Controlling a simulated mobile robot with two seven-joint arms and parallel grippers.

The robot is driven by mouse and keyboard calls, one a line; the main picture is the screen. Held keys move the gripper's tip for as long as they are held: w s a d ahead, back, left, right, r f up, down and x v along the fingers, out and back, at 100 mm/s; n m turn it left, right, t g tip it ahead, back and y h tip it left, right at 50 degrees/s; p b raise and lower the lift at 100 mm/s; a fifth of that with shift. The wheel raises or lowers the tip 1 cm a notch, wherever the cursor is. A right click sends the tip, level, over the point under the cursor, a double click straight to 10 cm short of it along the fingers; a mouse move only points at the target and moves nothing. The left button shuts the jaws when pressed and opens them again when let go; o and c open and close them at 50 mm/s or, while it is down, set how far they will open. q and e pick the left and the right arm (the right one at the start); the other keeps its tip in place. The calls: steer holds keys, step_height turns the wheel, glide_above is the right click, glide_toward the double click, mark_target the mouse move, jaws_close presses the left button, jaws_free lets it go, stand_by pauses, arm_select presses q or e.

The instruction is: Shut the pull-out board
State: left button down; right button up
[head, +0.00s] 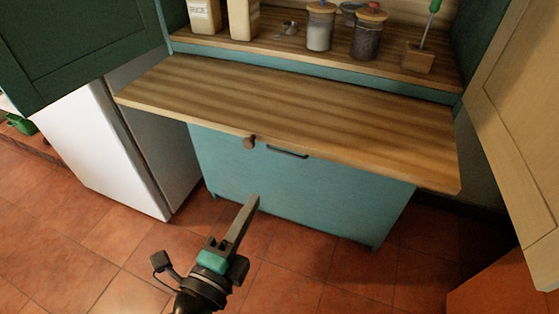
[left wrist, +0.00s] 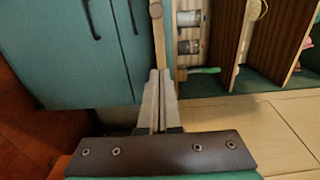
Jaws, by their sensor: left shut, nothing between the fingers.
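The pull-out board (head: 300,105) is a striped wooden slab sticking out from the teal cabinet, below the shelf. A small round wooden knob (head: 249,142) sits on its front edge. The knob (left wrist: 155,10) and the board's thin edge (left wrist: 159,40) also show in the left wrist view. My left gripper (head: 252,202) is shut and empty. In the head view it appears below the knob, in front of the cabinet, apart from the knob. In the left wrist view its fingertips (left wrist: 158,74) overlap the board's edge; I cannot tell if they touch. My right gripper is not in view.
The teal cabinet (head: 300,185) has a dark handle (head: 288,153) under the board. Jars (head: 319,28) and canisters stand on the shelf behind. An open green door (head: 80,45) is at the left and a light wooden door (head: 515,120) at the right. The board top is clear.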

arm_select(q)
steer(key=w, duration=0.1)
steer(key=p, duration=0.3)
glide_toward(285, 146)
steer(key=x, duration=0.5)
steer(key=shift+a+r, duration=0.1)
steer(key=shift+x, duration=0.95)
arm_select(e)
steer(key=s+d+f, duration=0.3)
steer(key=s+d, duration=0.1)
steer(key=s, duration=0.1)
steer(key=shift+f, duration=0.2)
